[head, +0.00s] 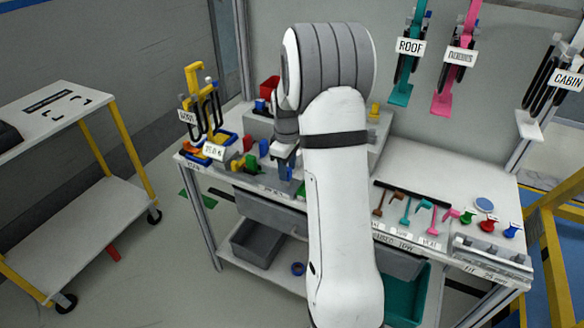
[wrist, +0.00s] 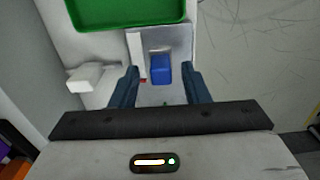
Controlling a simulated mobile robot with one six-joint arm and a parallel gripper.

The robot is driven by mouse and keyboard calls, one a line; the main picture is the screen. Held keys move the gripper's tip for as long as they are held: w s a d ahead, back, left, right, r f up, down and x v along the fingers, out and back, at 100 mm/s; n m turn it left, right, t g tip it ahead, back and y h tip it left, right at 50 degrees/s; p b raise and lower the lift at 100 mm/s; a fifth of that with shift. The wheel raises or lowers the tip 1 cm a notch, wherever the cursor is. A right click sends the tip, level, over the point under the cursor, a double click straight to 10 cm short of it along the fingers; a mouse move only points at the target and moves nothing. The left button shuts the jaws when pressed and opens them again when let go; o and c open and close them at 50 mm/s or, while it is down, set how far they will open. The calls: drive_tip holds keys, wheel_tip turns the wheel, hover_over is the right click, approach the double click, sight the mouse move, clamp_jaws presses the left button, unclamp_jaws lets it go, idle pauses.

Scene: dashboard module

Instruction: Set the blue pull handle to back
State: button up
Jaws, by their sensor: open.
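In the wrist view the blue pull handle (wrist: 161,70) sits on a light grey panel, between and beyond the fingertips of my gripper (wrist: 162,78). The two dark blue fingers are apart, one on each side of the handle, with visible gaps; I cannot tell how far the tips are from it in depth. In the head view my gripper (head: 286,168) points down at the dashboard bench, left of my white arm. The handle cannot be told apart from the finger there, and my arm hides part of the bench.
A green tray (wrist: 125,12) lies beyond the handle in the wrist view, and a white block (wrist: 88,78) stands to its left. On the bench, small coloured levers (head: 250,160) stand left of my gripper. Coloured tools (head: 428,215) lie to the right. A white cart (head: 75,220) stands left.

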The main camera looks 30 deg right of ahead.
drive_tip(key=shift+f, duration=0.55)
drive_tip(key=shift+c, duration=0.2)
clamp_jaws()
